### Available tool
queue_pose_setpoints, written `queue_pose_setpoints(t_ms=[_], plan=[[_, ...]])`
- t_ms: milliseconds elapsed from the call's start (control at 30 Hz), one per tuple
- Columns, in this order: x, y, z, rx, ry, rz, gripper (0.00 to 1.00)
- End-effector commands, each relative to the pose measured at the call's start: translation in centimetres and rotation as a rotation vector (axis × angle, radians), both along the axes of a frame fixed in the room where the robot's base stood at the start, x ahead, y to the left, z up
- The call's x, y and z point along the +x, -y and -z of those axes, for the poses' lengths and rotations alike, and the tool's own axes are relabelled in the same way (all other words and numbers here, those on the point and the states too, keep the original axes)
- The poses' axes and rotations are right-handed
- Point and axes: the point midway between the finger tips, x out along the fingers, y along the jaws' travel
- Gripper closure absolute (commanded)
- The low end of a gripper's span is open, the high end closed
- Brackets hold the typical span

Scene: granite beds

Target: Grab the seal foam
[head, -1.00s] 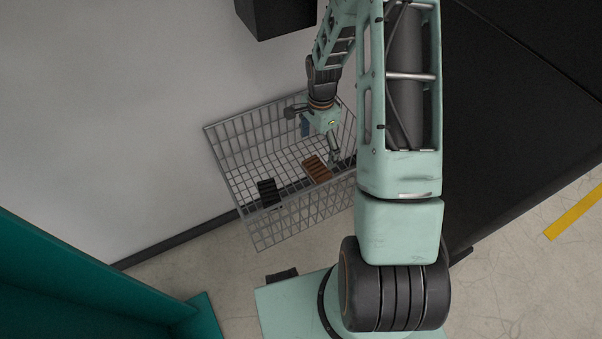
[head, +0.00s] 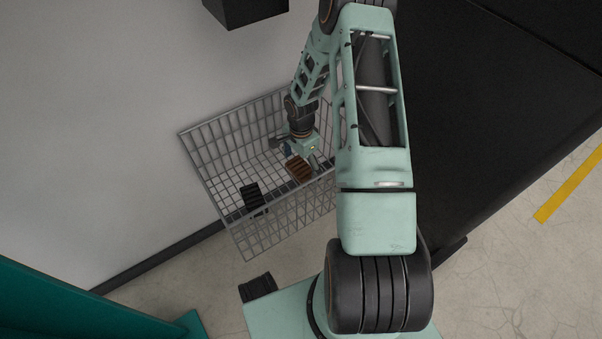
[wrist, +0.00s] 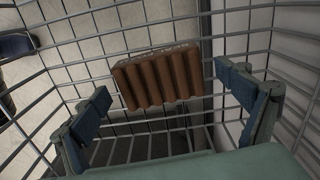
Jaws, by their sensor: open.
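A brown ribbed block (head: 299,168), which looks like the seal foam, lies in a wire basket (head: 228,178). In the wrist view the brown block (wrist: 158,80) lies flat on the basket's wire grid, slightly tilted in the picture. My gripper (head: 303,158) is inside the basket, above the block and partly covering it in the head view. In the wrist view my gripper (wrist: 164,84) is open, with one blue finger on each side of the block. Gaps show between the fingers and the block, and nothing is held.
The basket's wire walls surround my gripper. A pale wall (head: 90,120) stands behind, and a large dark surface (head: 480,110) lies to the right. A teal panel (head: 60,305) is at lower left.

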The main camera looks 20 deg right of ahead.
Motion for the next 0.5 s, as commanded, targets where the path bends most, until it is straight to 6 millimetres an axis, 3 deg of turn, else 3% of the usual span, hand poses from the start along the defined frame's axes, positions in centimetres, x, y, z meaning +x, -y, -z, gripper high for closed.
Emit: queue_pose_setpoints(t_ms=[300, 500], plan=[[0.01, 0.00, 0.72, 0.000, 0.000, 0.001, 0.07], [0.00, 0.00, 0.70, 0.000, 0.000, 0.001, 0.28]])
